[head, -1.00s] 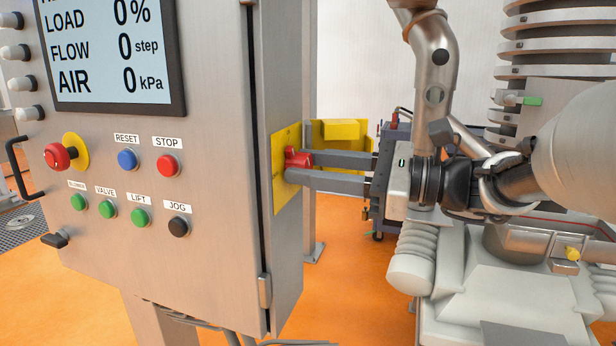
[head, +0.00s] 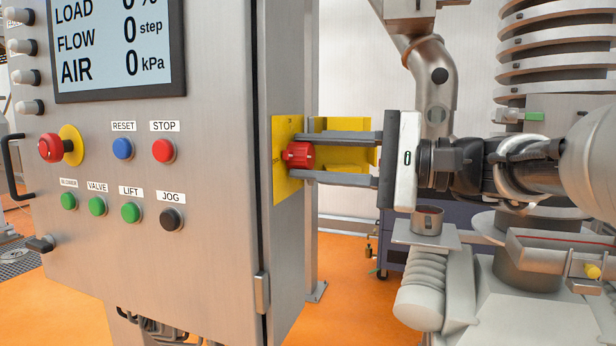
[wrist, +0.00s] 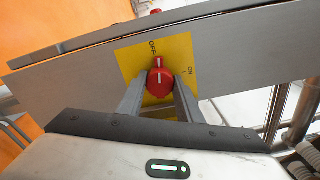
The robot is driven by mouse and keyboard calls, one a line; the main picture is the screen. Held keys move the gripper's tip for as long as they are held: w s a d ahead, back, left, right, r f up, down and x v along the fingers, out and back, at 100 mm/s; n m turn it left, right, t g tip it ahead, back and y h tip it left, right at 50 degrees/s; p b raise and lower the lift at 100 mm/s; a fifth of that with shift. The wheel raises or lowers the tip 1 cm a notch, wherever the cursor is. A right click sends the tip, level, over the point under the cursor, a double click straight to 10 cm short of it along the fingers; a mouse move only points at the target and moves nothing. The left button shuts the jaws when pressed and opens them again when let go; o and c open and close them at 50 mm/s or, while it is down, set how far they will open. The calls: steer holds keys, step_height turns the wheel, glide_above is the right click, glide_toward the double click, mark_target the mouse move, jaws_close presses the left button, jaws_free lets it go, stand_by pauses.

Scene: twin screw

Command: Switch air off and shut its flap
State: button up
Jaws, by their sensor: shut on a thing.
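A red rotary knob (head: 299,155) sits on a yellow plate (head: 286,190) on the right side of the grey cabinet. My gripper (head: 312,156) is shut on the knob, one finger above and one below it in the head view. In the wrist view the knob (wrist: 160,80) is between my fingers, and its pale mark points up toward the OFF label (wrist: 153,47); the ON label (wrist: 190,70) is to the right. A yellow flap (head: 345,126) stands out from the cabinet's side behind my fingers, partly hidden by them. The display (head: 115,45) reads AIR 0 kPa.
The cabinet front (head: 210,240) carries a red emergency button (head: 50,148), RESET, STOP and several smaller buttons. A metal post stands behind the flap. Machine parts with a ribbed cylinder (head: 424,265) lie below my arm. Orange floor shows between.

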steer(key=shift+f+n+b, duration=0.1)
steer(key=shift+n+b, duration=0.75)
steer(key=shift+n, duration=0.15)
steer(key=o, duration=1)
steer(key=shift+o, duration=0.2)
steer(key=p+v, duration=0.2)
steer(key=v, duration=1.5)
steer(key=shift+d, duration=0.2)
steer(key=shift+s, duration=0.1)
